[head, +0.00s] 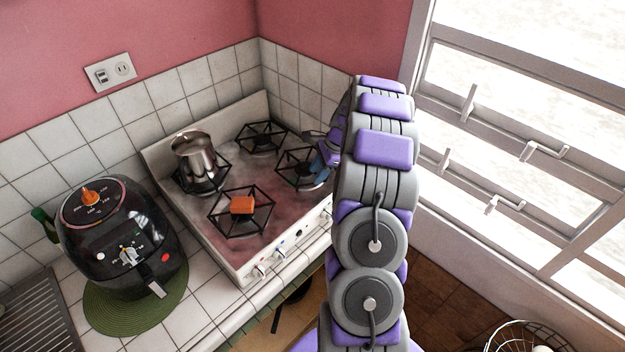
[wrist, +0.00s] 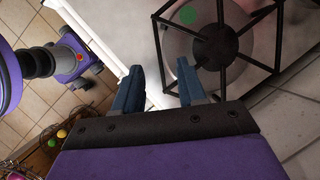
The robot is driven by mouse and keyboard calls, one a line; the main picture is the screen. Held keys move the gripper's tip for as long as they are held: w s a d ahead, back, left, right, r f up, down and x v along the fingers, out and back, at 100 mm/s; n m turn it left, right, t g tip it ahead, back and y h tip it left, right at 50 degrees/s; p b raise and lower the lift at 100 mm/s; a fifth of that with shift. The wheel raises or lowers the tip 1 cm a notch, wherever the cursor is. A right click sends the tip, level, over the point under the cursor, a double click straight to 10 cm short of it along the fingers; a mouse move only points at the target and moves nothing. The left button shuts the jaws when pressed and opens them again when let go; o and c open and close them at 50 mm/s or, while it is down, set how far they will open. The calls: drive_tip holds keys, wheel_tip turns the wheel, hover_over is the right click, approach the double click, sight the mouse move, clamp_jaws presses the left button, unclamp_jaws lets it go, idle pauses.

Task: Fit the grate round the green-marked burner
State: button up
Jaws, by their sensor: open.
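The black grate (wrist: 236,45) is a wire frame with spokes; in the wrist view it lies over a round grey burner (wrist: 180,42). A green mark (wrist: 188,14) shows between its bars. In the head view this grate (head: 284,165) is at the front right of the stove, partly behind my arm. My gripper (wrist: 158,88) is open, with blue fingers. In the wrist view one side bar of the grate runs between the fingers, and the right finger overlaps the frame. I cannot tell whether they touch, or whether the grate sits flat. In the head view my gripper (head: 325,165) is partly hidden.
The white stove (head: 185,212) has other grates. A black air fryer (head: 120,235) stands left of the stove. A tiled wall and window enclose the corner.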

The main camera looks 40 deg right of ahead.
drive_tip(key=v, duration=1.1)
drive_tip(key=shift+d+r, duration=0.1)
drive_tip(key=shift+r, duration=0.05)
drive_tip(key=s+a+r+n+g+b, duration=0.15)
drive_tip(key=a+n, duration=0.25)
drive_tip(key=a, duration=0.5)
drive_tip(key=s+a+r+n+g+b, duration=0.1)
drive_tip(key=s+a+n, duration=0.25)
drive_tip(key=a, duration=0.65)
drive_tip(key=s+a+r+n+g+b, duration=0.15)
drive_tip(key=a+n, duration=0.25)
drive_tip(key=a, duration=0.5)
drive_tip(key=s+a+f+n+h+b, duration=0.1)
drive_tip(key=s+a+f+n, duration=0.1)
drive_tip(key=s, duration=0.6)
drive_tip(key=s+a+f+n+h+b, duration=0.1)
drive_tip(key=s+a+n, duration=0.3)
drive_tip(key=s, duration=0.4)
drive_tip(key=s+a+f+n+h+b, duration=0.1)
drive_tip(key=s+a+f+n+b, duration=0.1)
drive_tip(key=s, duration=0.6)
drive_tip(key=a+f+n, duration=0.1)
drive_tip(key=a+n, duration=0.1)
drive_tip(key=n, duration=0.1)
drive_tip(key=shift+g+h, duration=0.3)
drive_tip(key=shift+s+a+n, duration=0.15)
drive_tip(key=shift+n, duration=0.1)
